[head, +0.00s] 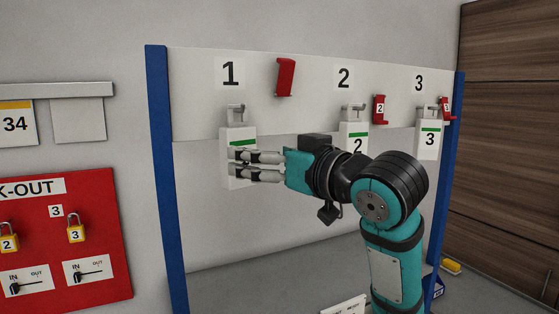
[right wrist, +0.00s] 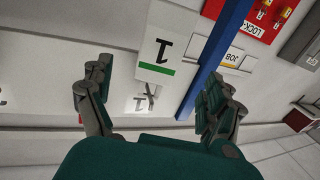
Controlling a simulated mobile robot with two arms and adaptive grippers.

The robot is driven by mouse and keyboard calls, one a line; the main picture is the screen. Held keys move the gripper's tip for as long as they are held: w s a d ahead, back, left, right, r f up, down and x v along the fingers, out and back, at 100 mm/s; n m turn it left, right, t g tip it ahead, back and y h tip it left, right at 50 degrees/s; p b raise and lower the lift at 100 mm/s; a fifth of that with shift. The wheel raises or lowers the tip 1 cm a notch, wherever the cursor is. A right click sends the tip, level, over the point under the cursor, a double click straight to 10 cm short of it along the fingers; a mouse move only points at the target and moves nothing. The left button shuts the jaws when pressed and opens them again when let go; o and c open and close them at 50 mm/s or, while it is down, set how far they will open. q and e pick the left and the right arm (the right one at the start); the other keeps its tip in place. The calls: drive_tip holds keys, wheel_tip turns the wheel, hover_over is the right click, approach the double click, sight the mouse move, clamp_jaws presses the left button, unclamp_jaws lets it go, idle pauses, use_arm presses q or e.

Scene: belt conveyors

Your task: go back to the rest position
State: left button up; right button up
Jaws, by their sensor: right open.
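My right gripper (head: 235,164) reaches in from the right in the head view, in front of the white tag below the number 1 (head: 238,134). Its two fingers are apart with nothing between them, and they hide part of that tag. In the right wrist view the open fingers (right wrist: 155,88) frame the same tag (right wrist: 155,60), seen upside down with its green stripe. Whether the fingers touch the tag cannot be told. My left gripper is not in view.
A white board between blue posts (head: 161,180) carries tags 2 (head: 354,132) and 3 (head: 429,139) on hooks, with red pieces (head: 285,77) beside them. A red lock-out panel (head: 100,215) with yellow padlocks is at left. A brown cabinet (head: 510,130) is at right.

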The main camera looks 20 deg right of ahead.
wheel_tip(320, 180, down, 32)
drive_tip(key=s+m+g+h, duration=0.1)
drive_tip(key=s+g+h, duration=0.2)
drive_tip(key=g, duration=0.3)
drive_tip(key=s+d+f+g+h, duration=0.15)
drive_tip(key=s+f+g, duration=0.55)
drive_tip(key=s+f, duration=1.8)
wheel_tip(320, 180, down, 36)
drive_tip(key=s+g+b, duration=0.1)
drive_tip(key=g+b, duration=0.1)
drive_tip(key=b, duration=0.6)
drive_tip(key=s+d+f+b, duration=0.1)
drive_tip(key=s+f+b, duration=0.2)
drive_tip(key=s+f, duration=0.5)
drive_tip(key=s+d+f+g+b, duration=0.1)
drive_tip(key=s+f+b, duration=0.2)
drive_tip(key=s+f, duration=0.6)
wheel_tip(320, 180, down, 5)
drive_tip(key=shift+d+r+h, duration=0.15)
drive_tip(key=shift+d+h, duration=0.1)
drive_tip(key=shift+h, duration=0.1)
